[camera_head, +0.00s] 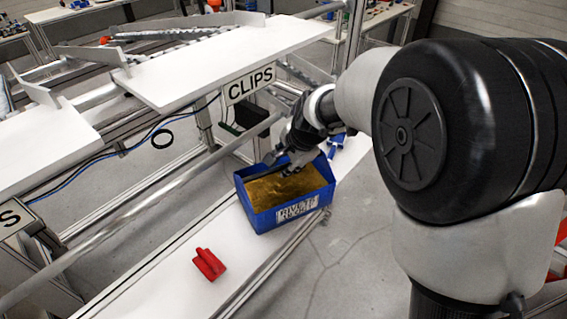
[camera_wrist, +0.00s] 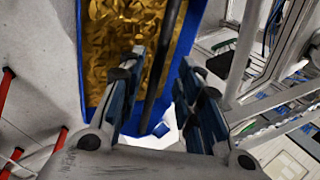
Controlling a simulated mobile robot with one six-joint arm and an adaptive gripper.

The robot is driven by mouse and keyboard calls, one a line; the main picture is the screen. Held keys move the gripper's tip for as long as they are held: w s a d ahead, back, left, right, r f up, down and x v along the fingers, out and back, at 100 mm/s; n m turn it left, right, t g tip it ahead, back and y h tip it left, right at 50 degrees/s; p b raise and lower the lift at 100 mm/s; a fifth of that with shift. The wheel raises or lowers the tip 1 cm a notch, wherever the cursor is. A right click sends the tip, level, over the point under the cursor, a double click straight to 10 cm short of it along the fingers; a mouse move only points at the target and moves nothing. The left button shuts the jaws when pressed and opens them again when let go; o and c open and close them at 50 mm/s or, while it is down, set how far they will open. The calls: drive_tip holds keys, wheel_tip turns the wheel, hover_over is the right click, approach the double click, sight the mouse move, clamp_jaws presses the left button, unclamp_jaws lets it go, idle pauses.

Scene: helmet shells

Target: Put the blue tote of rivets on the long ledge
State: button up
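The blue tote (camera_head: 262,217) of gold-coloured rivets (camera_head: 285,187) stands upright at the long white ledge (camera_head: 165,268), with a label on its near side. I cannot tell if its whole base rests there. My gripper (camera_head: 284,163) is at the tote's far wall. In the wrist view, my gripper (camera_wrist: 162,85) has its fingers apart, one over the rivets (camera_wrist: 115,40) and one outside the tote's blue wall (camera_wrist: 183,50). A gap shows between the fingers, with the rim between them. The fingertips' depth against the wall is hard to tell.
A red object (camera_head: 208,263) lies on the ledge, left of and nearer than the tote. A small blue object (camera_head: 337,142) is beyond the tote. A white shelf (camera_head: 215,65) with a CLIPS sign (camera_head: 249,84) stands behind. A metal rail (camera_head: 130,217) runs along the ledge's left.

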drive_tip(key=s+d+r+n+h+p, duration=0.1)
drive_tip(key=s+d+r+n, duration=0.2)
drive_tip(key=s+d+r, duration=0.35)
drive_tip(key=s+d+r+n, duration=0.3)
drive_tip(key=s+r, duration=0.4)
drive_tip(key=s, duration=0.4)
drive_tip(key=s+d+f+n+h, duration=0.1)
drive_tip(key=s+d+n, duration=0.2)
drive_tip(key=s, duration=0.4)
drive_tip(key=s+d+f+n, duration=0.1)
drive_tip(key=s+d+n, duration=0.2)
drive_tip(key=s, duration=0.4)
drive_tip(key=shift+s+d+h, duration=0.2)
drive_tip(key=shift+s+h, duration=0.15)
drive_tip(key=shift+h, duration=0.05)
